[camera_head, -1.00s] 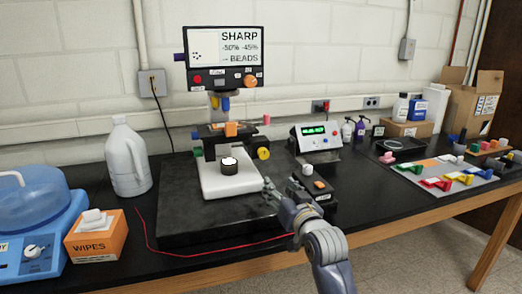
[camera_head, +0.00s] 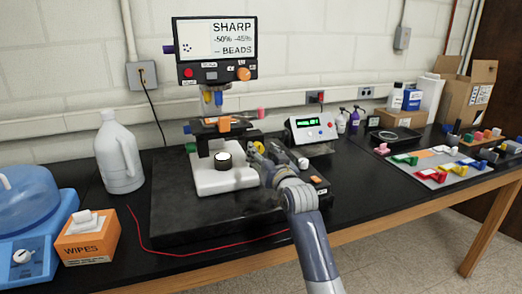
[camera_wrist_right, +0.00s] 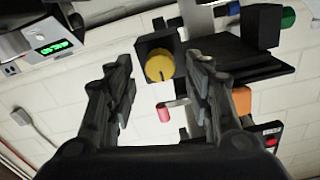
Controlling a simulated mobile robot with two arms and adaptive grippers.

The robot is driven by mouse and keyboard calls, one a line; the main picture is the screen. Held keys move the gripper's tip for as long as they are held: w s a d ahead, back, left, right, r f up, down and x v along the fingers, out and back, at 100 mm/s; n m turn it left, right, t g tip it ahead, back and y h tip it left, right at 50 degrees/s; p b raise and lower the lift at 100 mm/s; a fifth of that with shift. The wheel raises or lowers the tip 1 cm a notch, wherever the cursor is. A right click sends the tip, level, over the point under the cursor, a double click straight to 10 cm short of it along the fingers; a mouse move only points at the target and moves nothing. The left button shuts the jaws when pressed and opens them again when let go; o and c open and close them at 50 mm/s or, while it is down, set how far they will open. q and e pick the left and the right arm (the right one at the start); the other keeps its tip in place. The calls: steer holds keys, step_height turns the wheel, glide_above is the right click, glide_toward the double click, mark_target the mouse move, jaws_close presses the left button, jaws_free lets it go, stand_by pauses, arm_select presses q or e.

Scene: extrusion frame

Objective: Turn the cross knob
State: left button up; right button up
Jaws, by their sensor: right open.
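A microscope-like stage device (camera_head: 225,170) with a white base stands on a dark slab. In the right wrist view a round yellow knob (camera_wrist_right: 160,65) with a dark line on its face sits on a black block. No cross shape shows on it. My right gripper (camera_head: 257,152) is at the right side of the stage and mostly hides this knob in the head view. In the wrist view my right gripper (camera_wrist_right: 161,80) is open, its fingers to either side of the knob in the picture. Contact cannot be told. My left gripper is not in view.
A pink-tipped rod (camera_wrist_right: 163,112) and an orange part (camera_wrist_right: 241,100) are near the right fingers. A meter box (camera_head: 312,128) stands to the right. A red wire (camera_head: 200,249) lies in front.

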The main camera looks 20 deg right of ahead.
steer(key=shift+w, duration=0.9)
steer(key=shift+c, duration=0.9)
steer(key=c, duration=0.9)
arm_select(q)
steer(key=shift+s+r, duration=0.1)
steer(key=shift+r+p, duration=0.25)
steer(key=shift+p, duration=0.05)
arm_select(e)
steer(key=shift+n, duration=0.3)
